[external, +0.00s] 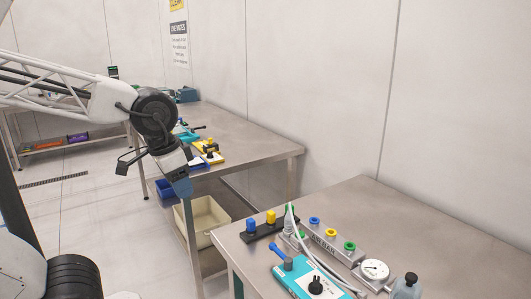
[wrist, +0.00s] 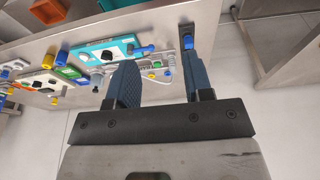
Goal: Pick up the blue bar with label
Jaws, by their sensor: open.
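A flat teal-blue bar (wrist: 84,54) with a pale label face and a black knob lies on a metal table in the wrist view. A similar teal-blue unit (external: 293,277) with a blue handle lies on the near table in the external view. I cannot tell whether they are the same thing. My gripper (external: 182,187) hangs in front of the far table's edge. In the wrist view my gripper (wrist: 157,50) has its two blue-grey fingers apart, with nothing clearly held between them. The right finger overlaps a small blue-tipped part in the picture; contact is unclear.
The near table (external: 460,233) also holds a grey block with coloured ports (external: 322,241), a round gauge (external: 374,269) and a dark block with coloured pegs (external: 262,230). The far table (external: 262,146) holds a yellow unit (external: 208,151). A cream bin (external: 205,222) stands below.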

